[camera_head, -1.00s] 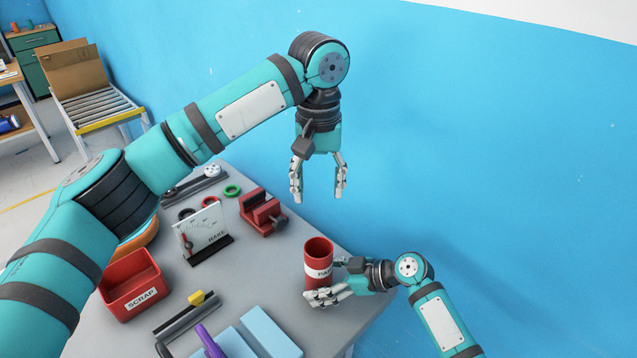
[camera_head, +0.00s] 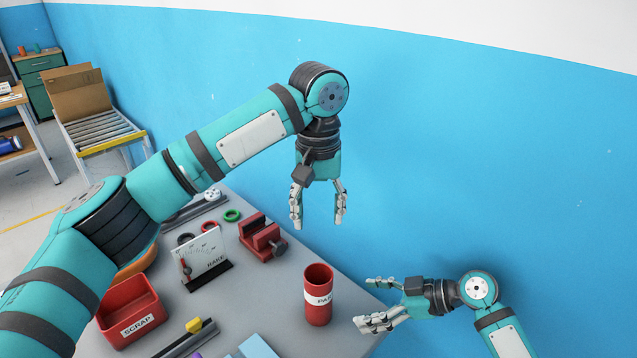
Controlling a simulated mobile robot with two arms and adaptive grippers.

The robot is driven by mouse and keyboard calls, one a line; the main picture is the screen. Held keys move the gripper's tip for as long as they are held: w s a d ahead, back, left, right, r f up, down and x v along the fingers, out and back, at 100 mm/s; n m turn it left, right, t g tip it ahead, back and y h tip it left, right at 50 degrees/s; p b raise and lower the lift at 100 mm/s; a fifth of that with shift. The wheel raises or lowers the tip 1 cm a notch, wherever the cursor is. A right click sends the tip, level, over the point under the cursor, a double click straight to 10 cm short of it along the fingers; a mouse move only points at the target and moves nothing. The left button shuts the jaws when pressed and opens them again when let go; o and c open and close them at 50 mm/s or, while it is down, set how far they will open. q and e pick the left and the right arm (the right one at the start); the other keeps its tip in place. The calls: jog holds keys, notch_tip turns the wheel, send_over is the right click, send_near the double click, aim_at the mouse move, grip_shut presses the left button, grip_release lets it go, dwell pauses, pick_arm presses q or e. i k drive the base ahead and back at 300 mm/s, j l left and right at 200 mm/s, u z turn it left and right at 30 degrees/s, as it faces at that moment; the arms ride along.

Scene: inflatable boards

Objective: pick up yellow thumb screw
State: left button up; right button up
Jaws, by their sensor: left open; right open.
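A small yellow piece, which looks like the yellow thumb screw (camera_head: 194,325), sits at the end of a dark grey rail (camera_head: 178,341) near the front of the grey table. My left gripper (camera_head: 318,217) is open and empty, pointing down, high up and in front of the blue wall in the picture. It is well apart from the yellow piece. My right gripper (camera_head: 366,303) is open and empty, fingers pointing left, to the right of a red cylinder (camera_head: 318,312) with a white label. A gap shows between its fingers and the cylinder.
A red SCRAP bin (camera_head: 128,315) stands left of the rail. Behind are a white gauge plate (camera_head: 201,253), a red vise-like block (camera_head: 262,238) and several small rings. A light blue board (camera_head: 257,346) is cut off at the bottom. My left arm hides part of the table's left side.

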aim_at(194, 328)
jog(key=k+l, duration=0.3)
jog(key=k, duration=0.15)
jog(key=k+l, duration=0.25)
jog(key=k, duration=0.25)
